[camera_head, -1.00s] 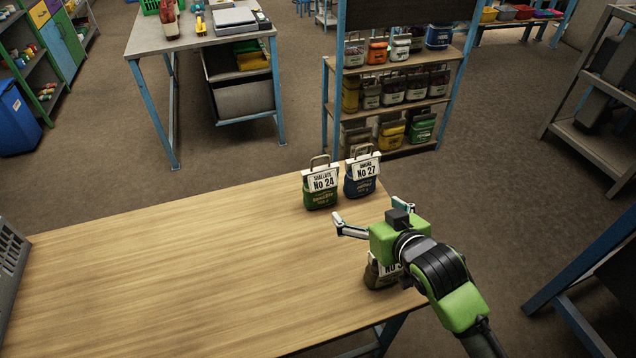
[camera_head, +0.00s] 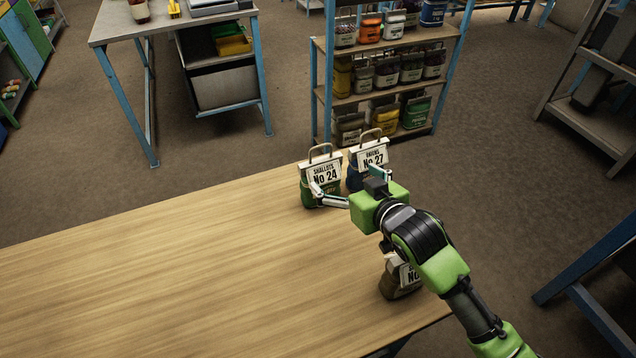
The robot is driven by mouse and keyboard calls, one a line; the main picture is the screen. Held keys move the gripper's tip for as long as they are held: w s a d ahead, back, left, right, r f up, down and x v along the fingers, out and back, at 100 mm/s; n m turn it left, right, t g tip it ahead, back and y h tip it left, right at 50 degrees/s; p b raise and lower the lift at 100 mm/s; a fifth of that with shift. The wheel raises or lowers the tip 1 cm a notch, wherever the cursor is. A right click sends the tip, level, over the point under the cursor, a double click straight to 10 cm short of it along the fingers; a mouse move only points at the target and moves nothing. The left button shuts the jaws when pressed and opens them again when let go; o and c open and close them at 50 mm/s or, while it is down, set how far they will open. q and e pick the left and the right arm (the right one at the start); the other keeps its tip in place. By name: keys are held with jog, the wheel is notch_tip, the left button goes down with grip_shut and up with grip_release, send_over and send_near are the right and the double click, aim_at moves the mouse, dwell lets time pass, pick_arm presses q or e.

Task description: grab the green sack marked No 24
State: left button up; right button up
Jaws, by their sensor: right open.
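The green sack marked No 24 (camera_head: 307,192) stands upright near the far edge of the wooden table, with a white label and a handle loop on top. My right gripper (camera_head: 345,180) is open, with one finger in front of the green sack's label and the other in front of the blue sack marked No 27 (camera_head: 354,178). The gripper covers part of both sacks. I cannot tell whether a finger touches either one. My left gripper is not in view.
The blue sack stands close beside the green one on the right. A brown sack (camera_head: 397,285) stands behind my right arm near the table's right edge. The left of the wooden table (camera_head: 150,275) is clear. A shelf (camera_head: 392,92) with several sacks stands beyond.

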aim_at(321, 159)
jog(key=p+x, duration=0.1)
jog(key=x, duration=0.7)
jog(key=shift+w+a, duration=0.1)
jog(key=shift+w, duration=0.05)
jog(key=shift+w+a, duration=0.15)
jog(key=shift+w, duration=0.2)
jog(key=p+x, duration=0.1)
jog(key=x, duration=0.2)
jog(key=shift+a, duration=0.2)
jog(key=shift+w+a+f, duration=0.2)
jog(key=shift+w+f, duration=0.1)
jog(key=shift+w, duration=0.3)
jog(key=c, duration=1.6)
jog(key=shift+r, duration=0.1)
jog(key=shift+c, duration=1.3)
